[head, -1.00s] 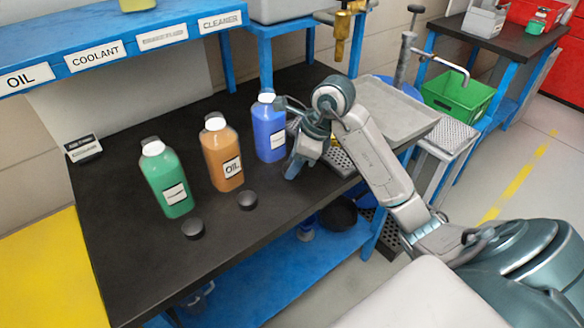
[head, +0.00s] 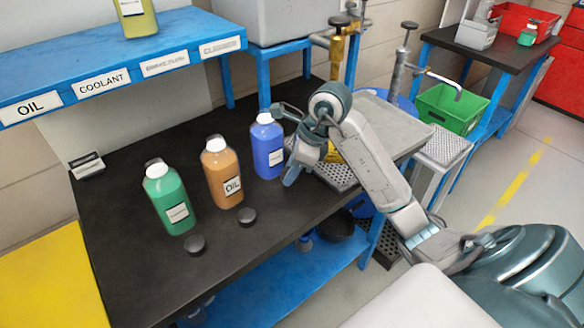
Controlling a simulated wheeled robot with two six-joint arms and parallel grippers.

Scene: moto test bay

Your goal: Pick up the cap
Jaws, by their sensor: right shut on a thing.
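My right gripper (head: 292,172) is just right of the blue bottle (head: 267,148), fingers pointing down, above the dark workbench (head: 235,275). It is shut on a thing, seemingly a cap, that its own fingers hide. Two black caps lie flat on the bench: one (head: 195,245) in front of the green bottle (head: 168,197), the other (head: 246,217) in front of the orange bottle (head: 221,173) labelled OIL. All three bottles stand upright with white tops. My left gripper is not in view.
A blue shelf (head: 120,62) with labels overhangs the back left, with a yellow-green bottle (head: 137,17) on it. A perforated grey tray (head: 338,178) lies right of my gripper. A green crate (head: 452,108) stands farther right. The bench's front left is clear.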

